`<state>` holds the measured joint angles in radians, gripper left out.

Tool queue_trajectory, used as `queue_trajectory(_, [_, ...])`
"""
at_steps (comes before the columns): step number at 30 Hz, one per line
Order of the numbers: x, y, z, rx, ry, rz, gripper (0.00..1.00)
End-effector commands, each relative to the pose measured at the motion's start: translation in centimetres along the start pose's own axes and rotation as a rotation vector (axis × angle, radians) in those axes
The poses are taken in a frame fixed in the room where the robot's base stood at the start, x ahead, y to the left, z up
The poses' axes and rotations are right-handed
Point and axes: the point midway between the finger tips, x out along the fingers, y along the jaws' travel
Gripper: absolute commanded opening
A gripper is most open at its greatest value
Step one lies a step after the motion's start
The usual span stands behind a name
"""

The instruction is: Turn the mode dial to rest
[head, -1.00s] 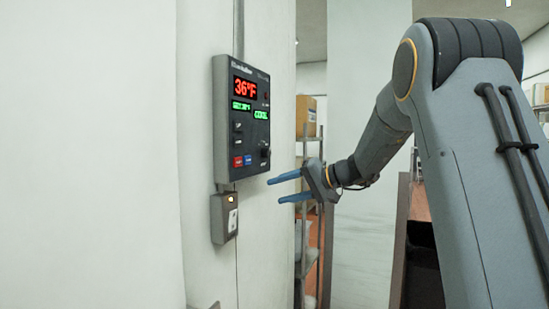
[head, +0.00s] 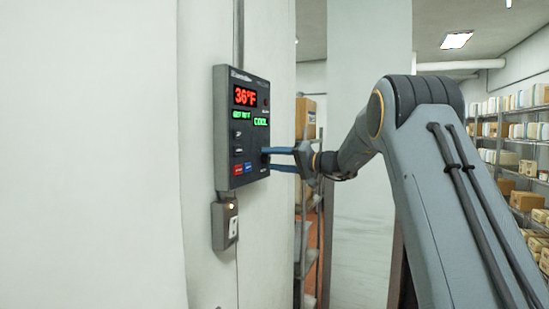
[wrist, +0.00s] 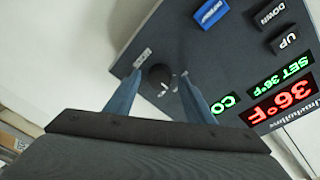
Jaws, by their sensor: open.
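The dark control panel (head: 222,130) is mounted on the white wall. Its red display (head: 244,95) reads 36°F, and a green readout (head: 261,122) reads COOL. The mode dial (wrist: 160,75) is a small black knob with a light mark, seen in the wrist view. My gripper (wrist: 162,85) is open, with one blue finger on each side of the dial. I cannot tell whether the fingers touch it.
Blue and red buttons (head: 243,169) sit at the panel's lower part, left of my fingers. A small grey box (head: 222,225) with a lit lamp hangs below the panel. Shelves with boxes (head: 530,130) stand at the far right.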

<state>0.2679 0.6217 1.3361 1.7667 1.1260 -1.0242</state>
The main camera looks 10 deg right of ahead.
Motion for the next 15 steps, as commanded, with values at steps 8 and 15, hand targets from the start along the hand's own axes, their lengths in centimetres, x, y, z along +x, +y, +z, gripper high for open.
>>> queue_trajectory(8, [0.07,0.05,0.00,0.000,0.000,0.000,0.43])
queue_trajectory(15, [0.03,0.05,-0.02,0.000,0.000,0.001,0.07])
